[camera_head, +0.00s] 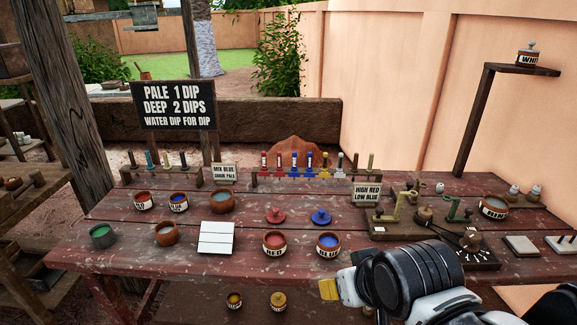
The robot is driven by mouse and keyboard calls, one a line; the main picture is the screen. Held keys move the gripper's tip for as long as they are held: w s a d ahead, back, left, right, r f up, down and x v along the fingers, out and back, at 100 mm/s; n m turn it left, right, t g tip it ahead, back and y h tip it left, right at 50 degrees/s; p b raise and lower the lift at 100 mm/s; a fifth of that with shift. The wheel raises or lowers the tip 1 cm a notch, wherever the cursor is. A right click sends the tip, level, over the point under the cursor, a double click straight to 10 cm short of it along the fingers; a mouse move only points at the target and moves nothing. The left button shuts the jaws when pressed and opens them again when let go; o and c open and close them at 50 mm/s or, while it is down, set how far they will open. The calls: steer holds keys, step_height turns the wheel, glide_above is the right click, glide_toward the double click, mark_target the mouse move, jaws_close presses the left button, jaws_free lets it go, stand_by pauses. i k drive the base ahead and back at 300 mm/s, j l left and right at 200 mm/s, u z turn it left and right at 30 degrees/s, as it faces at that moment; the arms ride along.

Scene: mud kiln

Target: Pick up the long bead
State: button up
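My arm reaches in from the lower right, with a thick black wrist. My gripper (336,288) is at the table's front edge with a yellow tip; whether its fingers are open or shut does not show. I cannot single out the long bead for sure. Candidates are several small upright coloured pieces (294,161) on the rack at the back middle, and slim pieces on the left rack (166,159). Small pale pieces stand on a board (566,243) at the right edge. All of these are apart from my gripper.
Signs (175,104) stand behind. A post with a shelf (521,69) rises at right.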

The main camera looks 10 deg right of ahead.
mark_target(440, 186)
steer(key=z, duration=1.25)
